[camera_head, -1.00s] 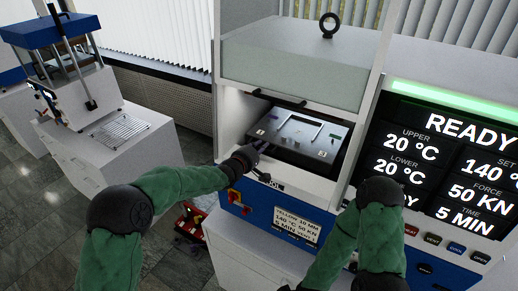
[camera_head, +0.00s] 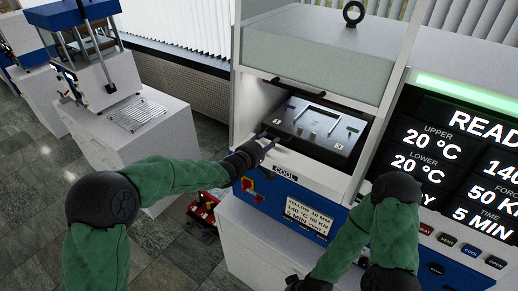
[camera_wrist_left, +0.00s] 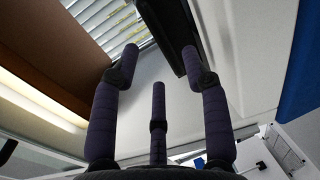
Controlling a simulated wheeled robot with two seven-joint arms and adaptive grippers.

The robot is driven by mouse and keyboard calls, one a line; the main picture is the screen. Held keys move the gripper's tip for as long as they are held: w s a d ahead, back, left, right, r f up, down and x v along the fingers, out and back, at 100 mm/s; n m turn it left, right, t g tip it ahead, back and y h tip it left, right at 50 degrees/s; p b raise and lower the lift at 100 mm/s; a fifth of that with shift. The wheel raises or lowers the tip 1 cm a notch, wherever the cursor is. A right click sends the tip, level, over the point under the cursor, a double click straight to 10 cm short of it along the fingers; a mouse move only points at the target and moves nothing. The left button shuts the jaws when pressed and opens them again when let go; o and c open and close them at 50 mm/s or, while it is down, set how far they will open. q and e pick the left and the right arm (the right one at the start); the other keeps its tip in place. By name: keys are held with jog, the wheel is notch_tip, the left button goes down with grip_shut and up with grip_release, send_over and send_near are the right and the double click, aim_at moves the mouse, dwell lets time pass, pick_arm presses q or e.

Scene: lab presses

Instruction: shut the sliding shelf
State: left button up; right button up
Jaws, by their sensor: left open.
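The sliding shelf, topped by a dark mould plate (camera_head: 318,127), is in the lit opening of the white and blue press in the head view. Its front part sticks out of the opening. My left gripper (camera_head: 267,144) is open and empty at the shelf's front left corner, above the COOL label. I cannot tell whether it touches. In the left wrist view its spread fingers (camera_wrist_left: 160,70) have nothing between them, and a dark edge (camera_wrist_left: 172,38) lies beyond them. My right gripper (camera_head: 308,284) is low at the bottom edge; its fingers are not clear.
The control panel (camera_head: 460,165) stands to the right of the opening, reading READY. A raised grey block (camera_head: 318,60) hangs above the shelf. A red box (camera_head: 203,208) is on the floor to the left. Another press (camera_head: 110,80) stands further left.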

pick_arm(q)
jog(key=shift+v, duration=2.8)
jog(key=shift+f, duration=0.1)
jog(key=s+a+f+m+g+y+b, duration=0.1)
jog(key=s+a+f+g+b, duration=0.2)
jog(key=f, duration=0.8)
jog(key=s+a+f+m+g+y, duration=0.15)
jog(key=s+f, duration=0.35)
jog(key=f, duration=0.6)
jog(key=s+a+f+m+g+y+b, duration=0.1)
jog(key=s+a+f+y+b, duration=0.2)
jog(key=f, duration=0.8)
jog(key=s+a+f+m+g+b, duration=0.1)
jog(key=s+a+f+m+g, duration=0.1)
jog(key=s+f, duration=0.6)
jog(key=s+a+f+m+g+b, duration=0.1)
jog(key=s+f, duration=0.7)
jog(key=s, duration=0.8)
jog(key=m+g+b, duration=0.1)
jog(key=m+g, duration=0.1)
jog(key=g, duration=0.1)
jog(key=shift+a+f+g, duration=0.3)
jog(key=shift+a+g, duration=0.05)
jog(key=shift+a, duration=0.05)
jog(key=shift+w, duration=0.1)
